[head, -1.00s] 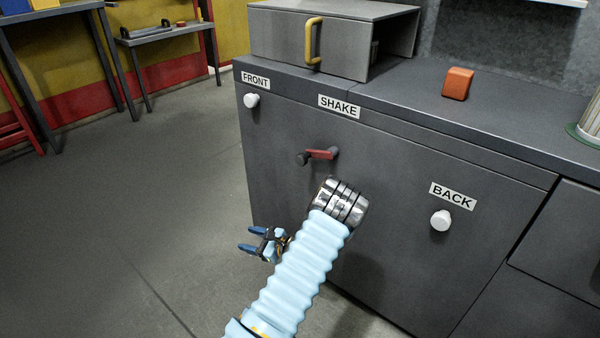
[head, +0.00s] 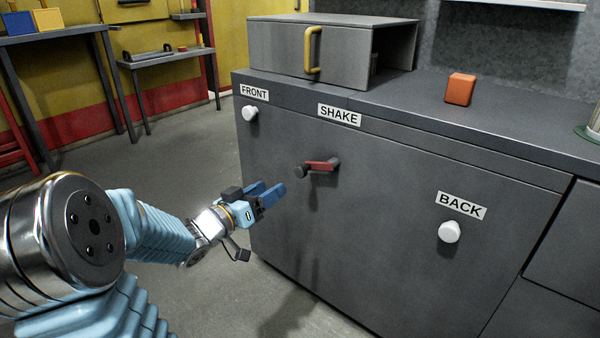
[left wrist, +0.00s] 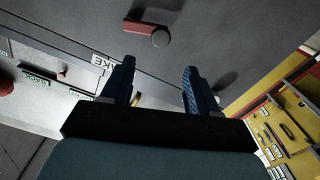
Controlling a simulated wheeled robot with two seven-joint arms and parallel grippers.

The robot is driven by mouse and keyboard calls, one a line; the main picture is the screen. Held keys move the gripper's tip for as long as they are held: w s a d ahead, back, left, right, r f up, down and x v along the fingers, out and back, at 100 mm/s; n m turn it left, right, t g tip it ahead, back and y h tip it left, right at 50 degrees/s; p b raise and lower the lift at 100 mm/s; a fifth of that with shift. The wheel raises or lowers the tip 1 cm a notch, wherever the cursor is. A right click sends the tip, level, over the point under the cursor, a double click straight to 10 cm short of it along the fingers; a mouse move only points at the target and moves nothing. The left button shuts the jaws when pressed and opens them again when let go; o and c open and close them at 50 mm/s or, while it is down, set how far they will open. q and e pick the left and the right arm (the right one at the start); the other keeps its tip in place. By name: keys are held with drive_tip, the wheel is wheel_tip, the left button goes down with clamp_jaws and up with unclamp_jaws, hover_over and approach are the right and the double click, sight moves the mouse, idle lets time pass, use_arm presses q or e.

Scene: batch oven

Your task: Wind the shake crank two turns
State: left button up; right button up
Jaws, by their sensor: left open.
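The shake crank is a red arm (head: 322,165) with a dark round knob (head: 301,171) at its left end, on the dark cabinet front below the SHAKE label (head: 339,115). The arm lies about level, knob to the left. My left gripper (head: 270,194) is open and empty, a little left of and below the knob in the head view, apart from it. In the left wrist view its two blue fingers (left wrist: 156,85) point toward the cabinet front, with the crank knob (left wrist: 160,38) ahead, roughly between them. My right gripper is not in view.
White knobs labelled FRONT (head: 250,113) and BACK (head: 449,232) sit either side on the cabinet. A grey box with a yellow handle (head: 313,50) and an orange block (head: 459,89) stand on top. Floor left of the cabinet is clear apart from my arm.

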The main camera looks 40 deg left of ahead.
sight(298, 171)
use_arm(q)
drive_tip(key=w+b, duration=0.1)
drive_tip(key=w, duration=1.1)
drive_tip(key=shift+w+d, duration=0.2)
drive_tip(key=shift+c, duration=0.4)
clamp_jaws()
